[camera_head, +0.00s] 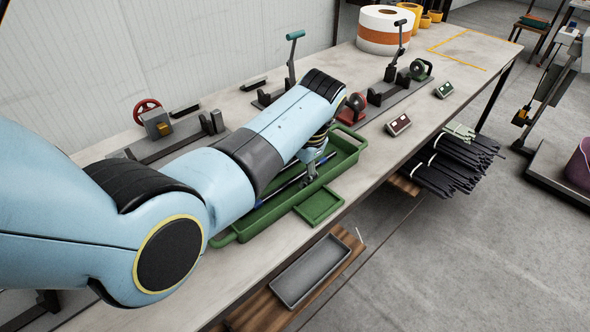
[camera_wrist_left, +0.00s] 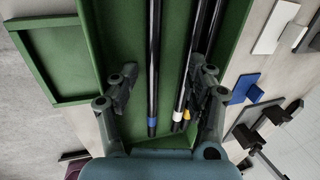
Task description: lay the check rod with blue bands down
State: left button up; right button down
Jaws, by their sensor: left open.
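The check rod with blue bands (camera_wrist_left: 152,60) is dark and thin, with a blue band near its lower end in the left wrist view. It lies in the long green tray (camera_wrist_left: 112,30). Two other dark rods (camera_wrist_left: 187,75), one with a white band and one with a yellow band, lie to its right. My left gripper (camera_wrist_left: 166,80) is open, with its fingers on either side of the rods and apart from the blue-banded one. In the head view my left gripper (camera_head: 312,172) is low over the green tray (camera_head: 352,155), and my arm hides much of the tray.
A small green tray (camera_head: 320,206) adjoins the long tray at the bench's front edge. Fixtures with clamps and levers (camera_head: 291,60) stand behind. A grey bin (camera_head: 310,270) sits below the front edge.

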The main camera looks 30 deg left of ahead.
dwell(0.4)
pick_arm(q)
jog(key=o, duration=0.6)
jog(key=v, duration=0.7)
jog(key=shift+d+r, duration=0.1)
jog(key=shift+r, duration=0.1)
